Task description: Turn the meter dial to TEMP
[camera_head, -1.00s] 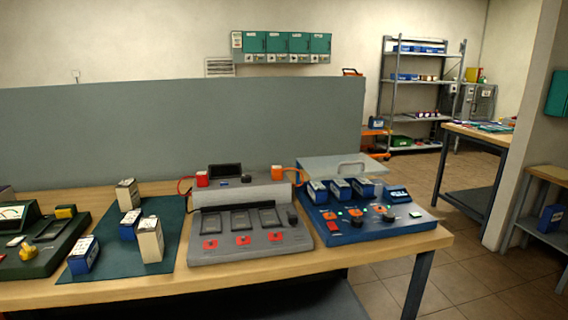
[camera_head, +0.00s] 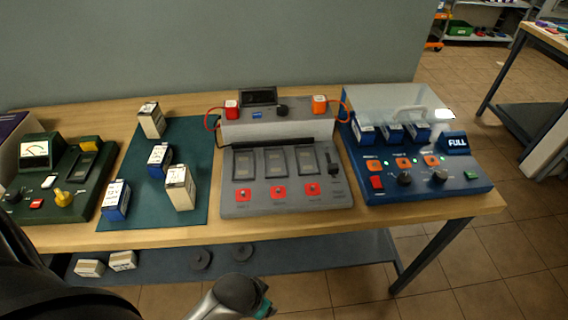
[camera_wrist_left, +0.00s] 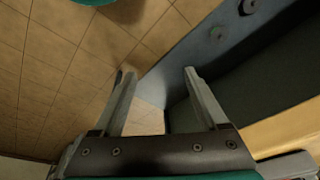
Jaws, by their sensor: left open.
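The meter is a dark green unit with a white needle gauge (camera_head: 36,150) at the left end of the table in the head view. A yellow knob (camera_head: 64,198) is at its front, beside a red button and a white button. A small black knob (camera_head: 14,194) is at its left corner. Dial markings are too small to read. My left gripper (camera_wrist_left: 160,80) is open and empty in the left wrist view, with floor and the lower shelf beyond its fingers; it is away from the meter. My right gripper is not in view.
White-and-blue batteries (camera_head: 180,187) stand on a green mat (camera_head: 197,150) right of the meter. A grey charger (camera_head: 285,205) and a blue tester (camera_head: 425,187) stand farther right. Parts of my arms cover the bottom left and bottom middle. A lower shelf (camera_head: 300,262) runs beneath the table.

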